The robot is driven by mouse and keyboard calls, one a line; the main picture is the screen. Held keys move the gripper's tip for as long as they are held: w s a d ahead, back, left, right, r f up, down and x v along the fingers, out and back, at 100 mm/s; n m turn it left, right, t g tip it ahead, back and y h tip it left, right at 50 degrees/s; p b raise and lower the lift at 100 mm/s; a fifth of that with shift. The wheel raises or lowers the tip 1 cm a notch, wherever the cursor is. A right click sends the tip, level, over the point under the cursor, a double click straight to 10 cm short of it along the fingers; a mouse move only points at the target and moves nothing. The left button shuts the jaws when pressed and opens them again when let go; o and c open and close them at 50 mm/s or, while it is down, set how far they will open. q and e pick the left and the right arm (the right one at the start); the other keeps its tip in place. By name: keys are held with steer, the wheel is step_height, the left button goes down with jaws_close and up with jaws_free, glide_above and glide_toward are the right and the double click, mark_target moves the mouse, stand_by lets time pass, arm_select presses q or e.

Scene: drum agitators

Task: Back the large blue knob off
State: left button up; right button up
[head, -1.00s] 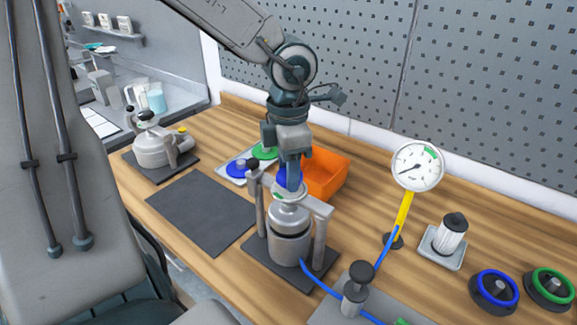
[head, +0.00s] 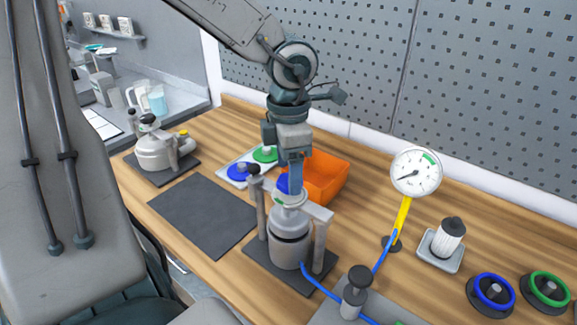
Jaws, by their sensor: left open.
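My left gripper (head: 293,190) points straight down at this knob from above and is open. Its fingers overlap the knob in the head view and hide part of it; I cannot tell whether they touch it. Another blue knob (head: 239,171) lies on a pale tray (head: 231,181) beside a green knob (head: 265,154). My right gripper is not in view.
An orange bin (head: 328,178) stands close behind the vessel. A gauge (head: 416,172) on a yellow stem, a white cylinder (head: 449,237), and blue (head: 493,291) and green (head: 547,289) ringed pieces are to the right. A dark mat (head: 203,215) lies clear at left.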

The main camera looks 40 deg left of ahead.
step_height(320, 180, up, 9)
steer(key=p, duration=0.7)
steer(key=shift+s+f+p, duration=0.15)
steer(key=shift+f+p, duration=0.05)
steer(key=shift+p, duration=0.2)
